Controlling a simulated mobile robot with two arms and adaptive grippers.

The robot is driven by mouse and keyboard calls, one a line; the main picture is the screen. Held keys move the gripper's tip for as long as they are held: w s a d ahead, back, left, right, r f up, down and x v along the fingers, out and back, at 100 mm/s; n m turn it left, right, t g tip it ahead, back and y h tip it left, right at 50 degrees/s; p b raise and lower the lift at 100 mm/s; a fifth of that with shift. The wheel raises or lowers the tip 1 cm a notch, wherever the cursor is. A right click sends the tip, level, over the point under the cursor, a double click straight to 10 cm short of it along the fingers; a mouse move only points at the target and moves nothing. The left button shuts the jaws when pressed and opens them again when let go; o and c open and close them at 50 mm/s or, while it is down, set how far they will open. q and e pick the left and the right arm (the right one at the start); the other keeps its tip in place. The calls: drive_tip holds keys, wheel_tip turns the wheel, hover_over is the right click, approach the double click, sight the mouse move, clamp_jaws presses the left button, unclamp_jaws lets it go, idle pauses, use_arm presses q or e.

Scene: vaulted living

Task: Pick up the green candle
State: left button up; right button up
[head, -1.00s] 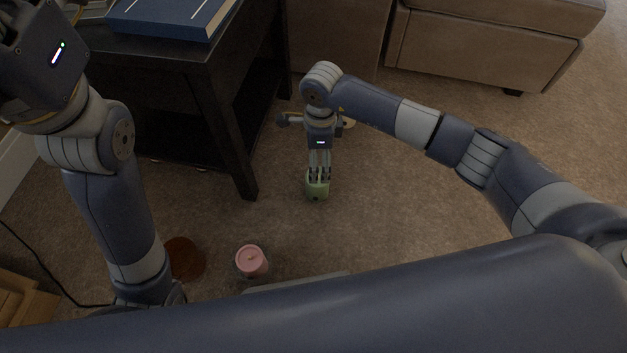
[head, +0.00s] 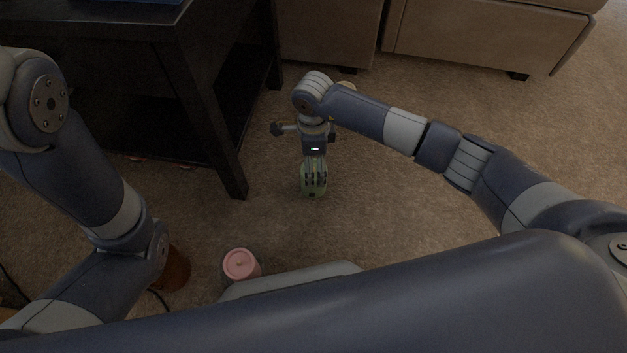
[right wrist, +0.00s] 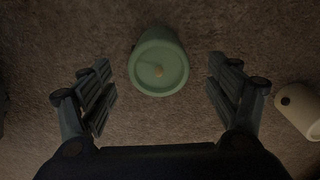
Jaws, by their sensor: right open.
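The green candle (right wrist: 160,66) stands on the carpet in the right wrist view, with a pale wick spot on its top. It lies between and a little beyond the fingertips of my right gripper (right wrist: 160,85), which is open with a gap on each side of the candle. In the head view my right gripper (head: 314,180) points down over the green candle (head: 314,193), hiding much of it. My left arm comes in from the left in the head view; its gripper is outside the picture.
A pink candle (head: 240,265) and a brown round object (head: 174,270) stand near my base. A cream cylinder (right wrist: 301,110) lies to the right in the right wrist view. A black side table (head: 205,110) stands at left, a brown sofa (head: 480,35) behind. Carpet at right is clear.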

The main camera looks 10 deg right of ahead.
sight(319, 192)
wheel_tip(319, 192, down, 5)
drive_tip(key=b, duration=0.4)
drive_tip(key=shift+d, duration=0.1)
drive_tip(key=shift+r, duration=0.1)
drive_tip(key=c, duration=1.2)
